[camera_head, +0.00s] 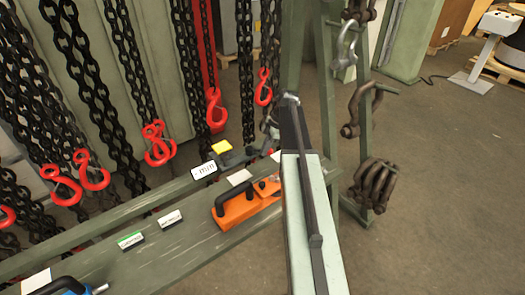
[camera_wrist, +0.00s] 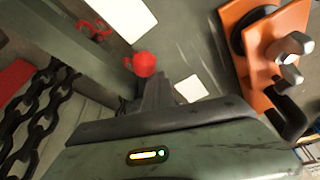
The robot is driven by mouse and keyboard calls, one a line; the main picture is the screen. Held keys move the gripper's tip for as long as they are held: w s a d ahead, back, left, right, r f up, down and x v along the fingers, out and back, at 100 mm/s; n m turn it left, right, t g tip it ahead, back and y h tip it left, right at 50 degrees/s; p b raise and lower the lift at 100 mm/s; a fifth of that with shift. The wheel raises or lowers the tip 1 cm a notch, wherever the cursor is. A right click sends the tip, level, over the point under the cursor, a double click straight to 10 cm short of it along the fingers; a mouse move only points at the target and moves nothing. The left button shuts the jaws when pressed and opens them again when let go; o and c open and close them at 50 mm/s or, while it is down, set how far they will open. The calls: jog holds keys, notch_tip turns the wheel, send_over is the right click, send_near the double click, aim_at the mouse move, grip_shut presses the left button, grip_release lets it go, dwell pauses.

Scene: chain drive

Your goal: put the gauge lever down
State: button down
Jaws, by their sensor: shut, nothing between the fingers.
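A red ball knob (camera_wrist: 145,64), seemingly the end of the gauge lever, shows in the wrist view just past my fingertips. The rest of the lever is hidden or cannot be made out, and I cannot tell its angle. My gripper (camera_wrist: 155,92) is shut and empty, its dark fingers pointing at the knob. Whether they touch it is unclear. In the head view my pale green arm covers part of this spot. A white "min" label (camera_head: 204,170) stands on the green beam to its left, next to a yellow block (camera_head: 222,146).
An orange clamp-like tool (camera_head: 240,207) with a dark handle lies on the green beam (camera_head: 190,240), close to my arm. Black chains with red hooks (camera_head: 216,108) hang behind. Shackles (camera_head: 375,183) hang at right. A blue tool (camera_head: 70,287) is at lower left. Open floor lies right.

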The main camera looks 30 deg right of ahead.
jog(key=shift+s+a+r, duration=0.1)
jog(key=shift+a, duration=0.4)
jog(key=a, duration=0.2)
jog(key=s+p, duration=0.1)
jog(key=shift+a+r, duration=0.35)
jog(key=shift+a, duration=0.05)
jog(key=w+p+v, duration=0.2)
jog(key=p+v, duration=0.7)
jog(key=shift+d+r, duration=0.25)
jog(key=shift+r, duration=0.15)
jog(key=shift+w, duration=0.1)
